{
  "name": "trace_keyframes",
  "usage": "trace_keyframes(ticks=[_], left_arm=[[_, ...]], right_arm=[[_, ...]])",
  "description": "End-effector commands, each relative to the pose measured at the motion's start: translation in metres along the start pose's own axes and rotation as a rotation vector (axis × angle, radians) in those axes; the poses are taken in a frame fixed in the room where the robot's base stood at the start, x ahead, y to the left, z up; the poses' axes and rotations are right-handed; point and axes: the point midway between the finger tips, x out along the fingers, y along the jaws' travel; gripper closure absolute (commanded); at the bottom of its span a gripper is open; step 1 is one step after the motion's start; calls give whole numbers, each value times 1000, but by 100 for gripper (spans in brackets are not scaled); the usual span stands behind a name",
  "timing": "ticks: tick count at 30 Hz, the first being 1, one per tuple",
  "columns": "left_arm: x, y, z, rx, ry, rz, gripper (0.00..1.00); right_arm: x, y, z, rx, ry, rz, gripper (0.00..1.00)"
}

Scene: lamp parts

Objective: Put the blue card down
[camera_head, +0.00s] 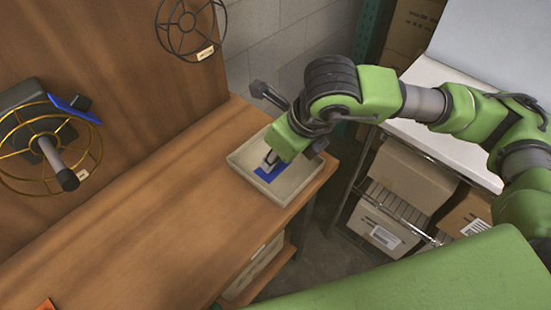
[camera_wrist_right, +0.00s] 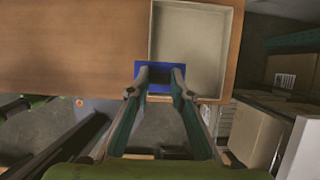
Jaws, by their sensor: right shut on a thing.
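The blue card (camera_head: 269,173) shows at the tip of my right gripper (camera_head: 271,160), over the inside of a shallow cream tray (camera_head: 308,182) on the wooden table. In the right wrist view my right gripper (camera_wrist_right: 160,77) is shut on the blue card (camera_wrist_right: 159,66), which overlaps the tray's (camera_wrist_right: 193,5) near left corner. I cannot tell whether the card touches the tray floor. My left gripper is not in view. Another blue card (camera_head: 75,108) is at the gold wire wheel on the left.
The wooden table (camera_head: 160,220) is mostly clear left of the tray. A gold wire wheel (camera_head: 30,182) and a dark wire wheel (camera_head: 183,55) are at the brown panel (camera_head: 110,70). Cardboard boxes (camera_head: 412,180) stand on a rack at the right.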

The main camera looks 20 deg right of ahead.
Motion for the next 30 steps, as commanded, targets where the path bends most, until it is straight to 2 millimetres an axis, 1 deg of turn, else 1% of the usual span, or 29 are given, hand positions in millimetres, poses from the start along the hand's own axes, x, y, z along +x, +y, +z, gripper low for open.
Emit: trace_keyframes(ticks=[1, 2, 3, 6, 9, 17, 19, 24, 30], left_arm=[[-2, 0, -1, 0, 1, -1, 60], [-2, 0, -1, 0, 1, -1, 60], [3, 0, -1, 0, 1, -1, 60], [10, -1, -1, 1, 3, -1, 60], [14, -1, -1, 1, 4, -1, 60], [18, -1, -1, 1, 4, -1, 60], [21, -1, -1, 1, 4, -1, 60], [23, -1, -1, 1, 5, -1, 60], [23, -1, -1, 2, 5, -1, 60]], right_arm=[[8, -11, 6, 7, 4, -2, 94], [13, -16, 8, 6, 4, -3, 94], [25, -21, 9, 4, 4, -1, 94], [47, -32, 11, 2, 3, -1, 94], [62, -40, 13, 0, 1, -1, 94], [77, -49, 16, -1, 0, 1, 94], [86, -53, 16, 0, 2, 0, 94], [108, -52, 5, -2, 1, 1, 94], [109, -52, 5, -1, 0, 1, 94]])
